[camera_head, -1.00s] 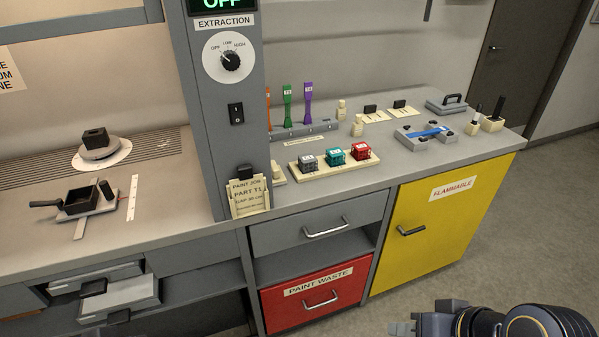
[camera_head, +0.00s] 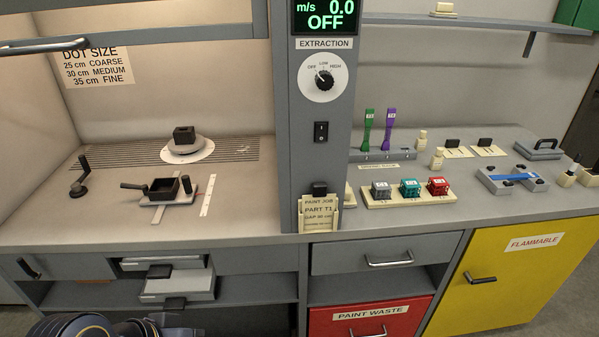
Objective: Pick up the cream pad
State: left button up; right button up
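Several cream pieces are in view and I cannot tell which is the cream pad. Two flat cream plates with black grips, one on the left (camera_head: 457,153) and one on the right (camera_head: 489,151), lie at the back of the right counter. A small cream block (camera_head: 444,9) sits on the upper shelf. My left gripper (camera_head: 188,332) is partly in view at the bottom left edge, below the counter front and far from these pieces. Its fingers are cut off, so its opening is unclear. My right gripper is out of view.
A grey column (camera_head: 322,180) with an extraction dial divides the booth from the right counter (camera_head: 420,215). A cream tray (camera_head: 372,202) holds grey, teal and red blocks. Green and purple tools stand behind it. A black pan (camera_head: 163,189) is in the booth. Drawers jut out below.

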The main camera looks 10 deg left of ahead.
aim_at(350, 201)
jog(key=l+u, duration=0.1)
jog(key=u, duration=0.4)
jog(key=i+l+u, duration=0.1)
jog(key=u, duration=0.35)
jog(key=l+u, duration=0.25)
jog(key=u, duration=0.25)
jog(key=l+u, duration=0.15)
jog(key=u, duration=0.3)
jog(key=k+l+u, duration=0.15)
jog(key=l, duration=0.25)
jog(key=l+u, duration=0.2)
jog(key=l, duration=0.2)
jog(key=k+l+u, duration=0.15)
jog(key=l, duration=0.25)
jog(key=k+l+u, duration=0.2)
jog(key=l, duration=0.15)
jog(key=i+l, duration=0.1)
jog(key=l, duration=0.15)
jog(key=i+l, duration=0.15)
